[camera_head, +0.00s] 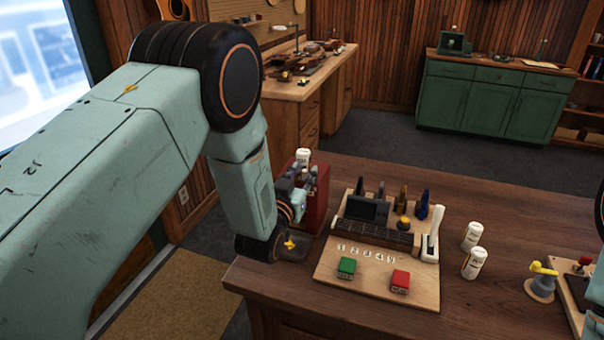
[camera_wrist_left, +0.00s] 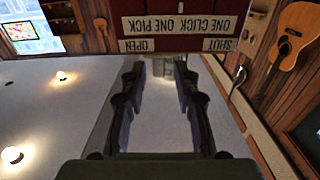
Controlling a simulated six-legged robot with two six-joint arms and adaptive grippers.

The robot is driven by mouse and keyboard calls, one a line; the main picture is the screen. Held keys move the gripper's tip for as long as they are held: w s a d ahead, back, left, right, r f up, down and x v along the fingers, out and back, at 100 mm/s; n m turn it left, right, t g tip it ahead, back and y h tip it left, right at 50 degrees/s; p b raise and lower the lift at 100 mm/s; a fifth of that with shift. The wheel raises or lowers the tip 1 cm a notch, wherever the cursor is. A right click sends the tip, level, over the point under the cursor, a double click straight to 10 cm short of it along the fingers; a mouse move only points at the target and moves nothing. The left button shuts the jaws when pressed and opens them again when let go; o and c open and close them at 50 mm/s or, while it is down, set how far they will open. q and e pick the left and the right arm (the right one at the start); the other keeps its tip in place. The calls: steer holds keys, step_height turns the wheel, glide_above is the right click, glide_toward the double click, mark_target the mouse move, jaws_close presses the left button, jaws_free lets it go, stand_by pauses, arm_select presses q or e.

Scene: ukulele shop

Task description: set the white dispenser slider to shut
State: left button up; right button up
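The dispenser is a dark red box (camera_head: 321,193) at the left end of the wooden bench. In the left wrist view its red front (camera_wrist_left: 185,12) carries upside-down labels: "ONE CLICK ONE PICK", "OPEN" (camera_wrist_left: 140,45) on the left and "SHUT" (camera_wrist_left: 218,44) on the right. My right gripper is out of view.
A wooden board (camera_head: 330,268) with a green block (camera_head: 347,267), a red block (camera_head: 400,281) and a white lever (camera_head: 431,240) lies right of the dispenser. Two white bottles (camera_head: 472,236) stand beyond it. A yellow-handled device (camera_head: 541,282) is at far right.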

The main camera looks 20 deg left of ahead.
mark_target(287, 170)
arm_select(q)
steer(key=shift+w+d+f, duration=0.1)
steer(key=shift+w+f, duration=0.05)
steer(key=shift+w, duration=0.15)
steer(key=shift+c, duration=1.4)
steer(key=shift+s, duration=0.1)
jaws_close()
steer(key=shift+a+b, duration=0.4)
steer(key=shift+a, duration=1.65)
steer(key=shift+d+r, duration=0.1)
steer(key=shift+r, duration=0.1)
